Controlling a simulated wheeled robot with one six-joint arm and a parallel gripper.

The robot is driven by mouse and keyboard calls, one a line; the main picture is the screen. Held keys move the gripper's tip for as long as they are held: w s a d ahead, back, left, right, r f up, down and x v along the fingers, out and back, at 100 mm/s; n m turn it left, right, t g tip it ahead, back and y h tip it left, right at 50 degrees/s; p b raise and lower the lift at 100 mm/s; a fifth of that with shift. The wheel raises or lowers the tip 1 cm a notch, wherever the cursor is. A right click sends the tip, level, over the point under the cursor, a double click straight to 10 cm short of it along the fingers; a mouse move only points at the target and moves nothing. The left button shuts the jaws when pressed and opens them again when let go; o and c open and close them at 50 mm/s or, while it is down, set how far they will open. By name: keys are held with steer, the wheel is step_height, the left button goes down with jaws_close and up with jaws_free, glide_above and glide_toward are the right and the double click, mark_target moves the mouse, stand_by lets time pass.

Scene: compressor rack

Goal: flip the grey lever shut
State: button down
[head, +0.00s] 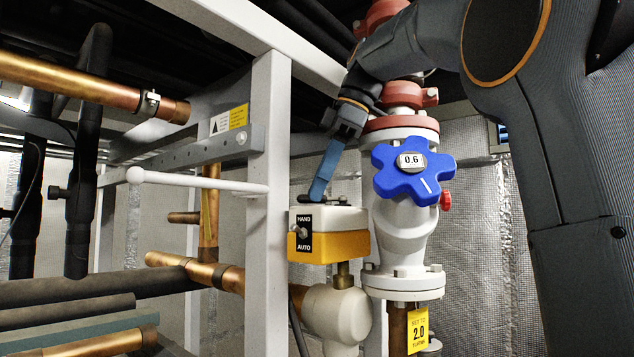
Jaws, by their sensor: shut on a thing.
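My gripper (318,190) reaches down from above with its long blue fingers onto the top of a white-and-yellow actuator box (330,249). It is shut on a low dark grey lever-like piece (336,202) there; the fingers hide part of it. The box's front has a black HAND/AUTO plate with a small metallic toggle (299,231). A pale rod with a ball end (200,181) juts left from the white post. I cannot tell for certain which of these is the task's grey lever.
A blue handwheel (401,187) on a white valve stands just right of my gripper. A white frame post (268,220) rises close on the left. Copper pipes (95,86) and dark pipes fill the left side. A yellow tag (418,329) hangs below the valve.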

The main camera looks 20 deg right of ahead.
steer(key=c, duration=1.7)
jaws_free()
steer(key=shift+c, duration=0.2)
